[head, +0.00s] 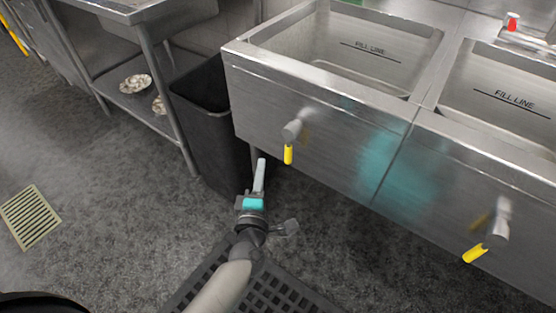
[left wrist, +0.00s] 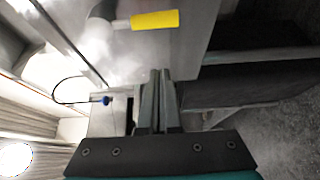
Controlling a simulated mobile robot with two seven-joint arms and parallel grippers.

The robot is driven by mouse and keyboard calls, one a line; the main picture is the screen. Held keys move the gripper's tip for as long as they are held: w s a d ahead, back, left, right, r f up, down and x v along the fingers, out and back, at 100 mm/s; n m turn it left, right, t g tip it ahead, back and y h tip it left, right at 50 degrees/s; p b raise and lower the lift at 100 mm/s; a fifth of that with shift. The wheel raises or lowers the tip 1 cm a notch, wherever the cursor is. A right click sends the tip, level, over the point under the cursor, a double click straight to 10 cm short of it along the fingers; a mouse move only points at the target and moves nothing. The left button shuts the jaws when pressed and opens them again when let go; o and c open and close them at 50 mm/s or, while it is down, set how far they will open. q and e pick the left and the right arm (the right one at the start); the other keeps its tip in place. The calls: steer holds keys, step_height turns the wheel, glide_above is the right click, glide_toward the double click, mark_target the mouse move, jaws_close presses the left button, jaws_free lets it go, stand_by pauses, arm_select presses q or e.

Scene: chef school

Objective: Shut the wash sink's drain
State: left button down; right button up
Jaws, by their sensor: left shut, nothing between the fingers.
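The steel sink unit (head: 300,82) shows two basins in the head view, each marked "FILL LINE". Under the left basin, a drain valve (head: 293,130) sticks out of the front with a yellow handle (head: 288,154) pointing down. A second yellow handle (head: 474,253) hangs from a valve under the right basin, tilted down-left. I cannot tell which basin is the wash sink. My left gripper (head: 261,166) is shut and empty, below and left of the left handle, apart from it. In the left wrist view, a yellow handle (left wrist: 155,20) lies beyond my fingertips (left wrist: 161,76).
A black bin (head: 208,130) stands left of the sink, close behind my gripper. A steel table (head: 140,12) with a lower shelf is further left. A black floor mat (head: 270,285) lies below my arm. A floor grate (head: 30,215) is at the left.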

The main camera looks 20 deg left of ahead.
mark_target(290, 145)
arm_select(q)
steer(key=shift+w+d+b, duration=0.45)
steer(key=shift+w+d, duration=0.3)
steer(key=shift+w, duration=0.35)
steer(key=shift+w+d+b, duration=0.4)
steer(key=shift+w+d, duration=0.35)
steer(key=shift+w, duration=0.35)
arm_select(e)
steer(key=shift+w+a+r, duration=0.15)
steer(key=shift+w+r, duration=0.2)
steer(key=shift+r, duration=0.25)
steer(key=shift+w+a+r, duration=0.1)
steer(key=shift+w+r, duration=0.2)
steer(key=shift+r, duration=0.35)
steer(key=shift+w+a+r, duration=0.15)
steer(key=shift+w+r, duration=0.2)
steer(key=shift+r, duration=0.25)
steer(key=shift+t, duration=0.3)
